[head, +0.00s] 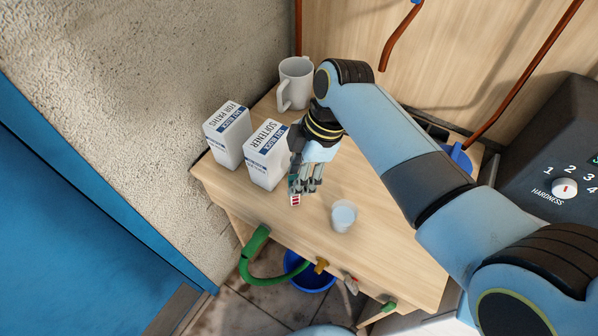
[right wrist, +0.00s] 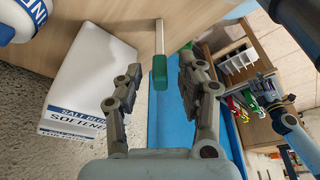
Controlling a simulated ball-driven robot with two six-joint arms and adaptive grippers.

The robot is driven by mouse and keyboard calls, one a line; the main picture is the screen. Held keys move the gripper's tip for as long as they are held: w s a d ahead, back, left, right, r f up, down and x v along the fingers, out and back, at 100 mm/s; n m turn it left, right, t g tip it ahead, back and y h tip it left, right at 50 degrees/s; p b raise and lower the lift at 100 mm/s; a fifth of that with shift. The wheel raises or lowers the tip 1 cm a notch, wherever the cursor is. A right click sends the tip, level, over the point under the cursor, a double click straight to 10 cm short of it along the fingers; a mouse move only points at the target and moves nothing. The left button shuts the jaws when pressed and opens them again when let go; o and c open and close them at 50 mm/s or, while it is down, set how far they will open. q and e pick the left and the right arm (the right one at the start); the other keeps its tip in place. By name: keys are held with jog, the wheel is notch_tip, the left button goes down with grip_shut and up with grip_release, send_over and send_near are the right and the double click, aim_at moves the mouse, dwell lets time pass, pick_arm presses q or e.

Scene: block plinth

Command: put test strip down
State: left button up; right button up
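The test strip (head: 296,200), with red pads on white, is at the fingertips of my right gripper (head: 305,187), over the front part of the wooden top. In the right wrist view the strip (right wrist: 159,38) is pale with a green end (right wrist: 159,72). That end is between the fingers of my right gripper (right wrist: 159,75), with a gap on each side, so the gripper looks open. Whether the strip touches the wood is unclear. My left gripper (right wrist: 265,92) seems to show small at the right of the wrist view; its opening is unclear.
A softener carton (head: 267,155) stands close left of my right gripper, with another carton (head: 227,135) beyond it. A white mug (head: 295,82) stands at the back. A small clear cup (head: 344,216) stands to the right. A green hose (head: 262,275) and blue bucket (head: 310,272) are below the front edge.

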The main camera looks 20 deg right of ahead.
jog(key=v, duration=1.2)
jog(key=shift+r, duration=0.1)
